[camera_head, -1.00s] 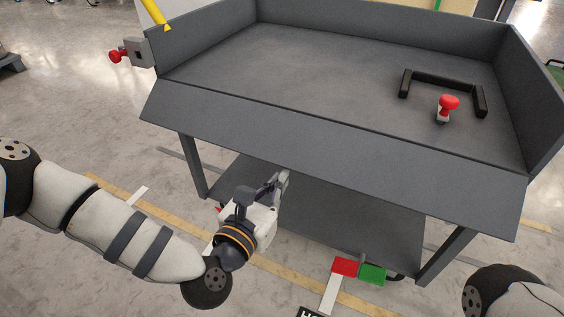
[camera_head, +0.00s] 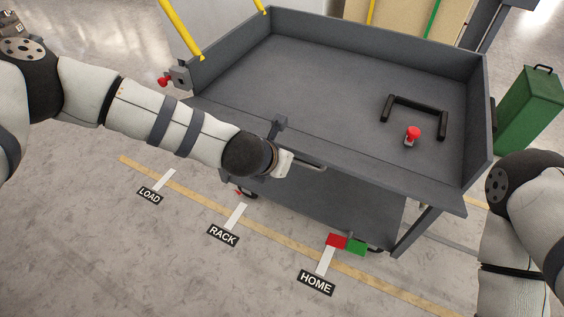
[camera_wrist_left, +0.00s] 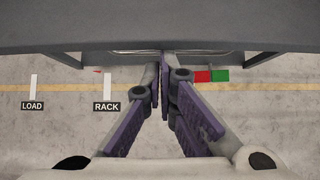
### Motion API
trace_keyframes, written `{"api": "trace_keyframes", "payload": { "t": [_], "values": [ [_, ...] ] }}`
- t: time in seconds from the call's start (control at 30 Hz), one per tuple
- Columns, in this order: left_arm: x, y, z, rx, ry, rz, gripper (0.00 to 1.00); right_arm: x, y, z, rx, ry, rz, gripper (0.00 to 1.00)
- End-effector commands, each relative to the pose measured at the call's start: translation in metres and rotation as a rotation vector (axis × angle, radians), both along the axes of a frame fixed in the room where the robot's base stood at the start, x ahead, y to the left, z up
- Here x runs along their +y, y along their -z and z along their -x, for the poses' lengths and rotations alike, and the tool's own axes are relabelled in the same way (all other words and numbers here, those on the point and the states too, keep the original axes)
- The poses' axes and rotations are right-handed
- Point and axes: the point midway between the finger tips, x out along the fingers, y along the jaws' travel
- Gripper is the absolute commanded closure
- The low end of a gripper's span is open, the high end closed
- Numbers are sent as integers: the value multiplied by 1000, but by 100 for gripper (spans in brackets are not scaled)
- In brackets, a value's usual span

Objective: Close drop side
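The grey cart (camera_head: 330,75) stands ahead with its front drop side (camera_head: 425,190) folded outward along the near edge. My left arm hides much of this panel, and its exact angle is hard to tell. In the left wrist view, a grey panel (camera_wrist_left: 160,36) spans the top, just beyond the fingertips. My left gripper (camera_head: 318,164) is at the panel's near side, by its middle. In the wrist view its fingertips (camera_wrist_left: 164,68) are together with nothing seen between them; contact with the panel is unclear. A latch with a red knob (camera_head: 164,81) is on the cart's left front corner. My right gripper is out of view.
A black handle (camera_head: 420,104) and a red-topped knob (camera_head: 412,136) are on the cart bed. A green canister (camera_head: 525,115) stands right of the cart. Red (camera_head: 336,241) and green (camera_head: 356,247) blocks are low at the front. The marked floor in front is clear.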

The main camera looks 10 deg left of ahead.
Motion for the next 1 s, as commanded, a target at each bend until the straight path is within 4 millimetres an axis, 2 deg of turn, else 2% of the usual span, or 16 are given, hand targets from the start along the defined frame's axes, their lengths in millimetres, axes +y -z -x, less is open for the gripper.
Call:
{"api": "trace_keyframes", "payload": {
  "t": [0.03,0.3,0.57,0.63,0.73,1.0],
  "values": [
    [-1,-16,-4,-13,-1,1,100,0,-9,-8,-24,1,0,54],
    [-5,-43,-15,-8,0,1,100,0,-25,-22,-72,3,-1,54],
    [-11,-66,-33,-5,0,0,100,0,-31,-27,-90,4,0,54],
    [-14,-73,-40,54,-2,-18,100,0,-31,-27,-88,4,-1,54],
    [-15,-75,-44,130,-3,-41,100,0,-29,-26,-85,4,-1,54],
    [-14,-74,-42,136,0,-43,100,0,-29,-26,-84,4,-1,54]
  ]
}}
